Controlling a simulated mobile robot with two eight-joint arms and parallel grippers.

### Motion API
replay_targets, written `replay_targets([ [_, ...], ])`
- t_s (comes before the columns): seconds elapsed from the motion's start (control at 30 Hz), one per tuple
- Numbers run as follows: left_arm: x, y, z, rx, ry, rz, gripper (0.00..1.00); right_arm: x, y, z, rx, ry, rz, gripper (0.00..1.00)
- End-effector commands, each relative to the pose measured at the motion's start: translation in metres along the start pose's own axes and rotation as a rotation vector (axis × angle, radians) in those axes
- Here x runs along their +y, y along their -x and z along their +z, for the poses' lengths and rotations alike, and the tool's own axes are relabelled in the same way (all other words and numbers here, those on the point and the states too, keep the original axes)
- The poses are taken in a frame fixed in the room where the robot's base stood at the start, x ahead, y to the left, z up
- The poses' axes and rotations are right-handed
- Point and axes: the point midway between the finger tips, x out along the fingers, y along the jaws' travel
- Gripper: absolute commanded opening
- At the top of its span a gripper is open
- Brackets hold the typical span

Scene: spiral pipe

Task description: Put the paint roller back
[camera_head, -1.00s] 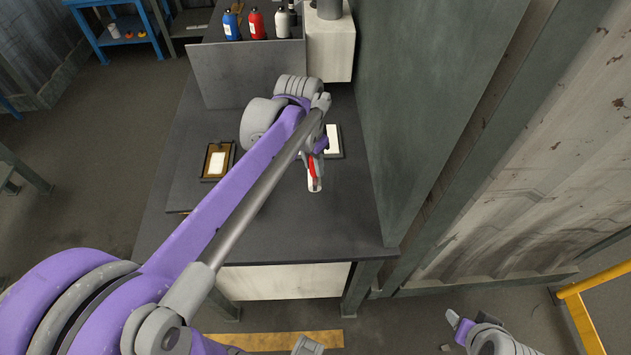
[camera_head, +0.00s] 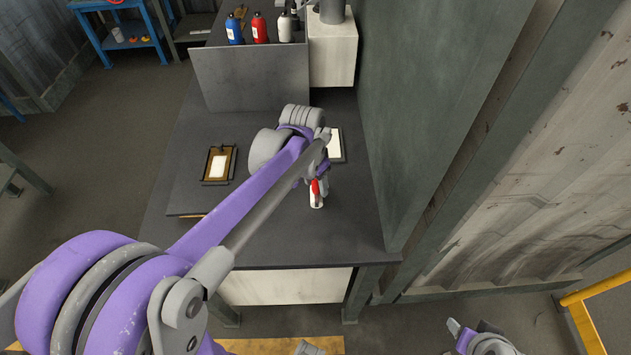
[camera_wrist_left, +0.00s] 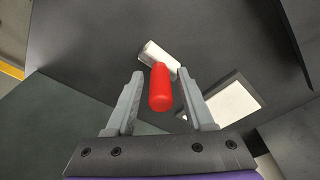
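The paint roller has a red handle (camera_wrist_left: 160,88) and a white roller head (camera_wrist_left: 160,57). In the left wrist view the red handle lies between the two fingers of my left gripper (camera_wrist_left: 160,74), with a gap on each side. In the head view the paint roller (camera_head: 316,201) shows at the end of my left arm, over the dark table, partly hidden by my left gripper (camera_head: 319,183). I cannot tell whether it touches the table. My right gripper (camera_head: 454,327) is at the lower right, away from the table; its opening is unclear.
A tray with a white surface (camera_head: 335,144) lies beside the roller; it also shows in the left wrist view (camera_wrist_left: 231,108). A brown-framed tray (camera_head: 218,166) lies left on the table (camera_head: 265,240). Blue (camera_head: 234,29) and red (camera_head: 259,28) bottles stand behind a panel. A wall (camera_head: 420,110) bounds the right.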

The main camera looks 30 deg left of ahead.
Motion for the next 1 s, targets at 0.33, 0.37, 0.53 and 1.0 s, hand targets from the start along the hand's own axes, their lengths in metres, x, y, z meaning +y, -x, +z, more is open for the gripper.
replay_targets([
  [0.33,0.000,0.003,-0.001,0.001,0.000,0.000,0.60,0.000,0.002,-0.002,0.001,0.000,0.000,0.56],
  [0.37,0.000,0.005,-0.001,0.001,0.000,0.000,0.60,0.000,0.003,-0.003,0.002,0.000,0.000,0.56],
  [0.53,0.000,0.028,-0.001,0.001,0.001,0.000,0.60,0.000,0.005,-0.005,0.004,0.000,0.000,0.56],
  [1.0,0.000,0.116,-0.001,0.000,0.000,0.000,0.60,0.000,0.013,-0.012,0.009,0.000,0.000,0.56],
])
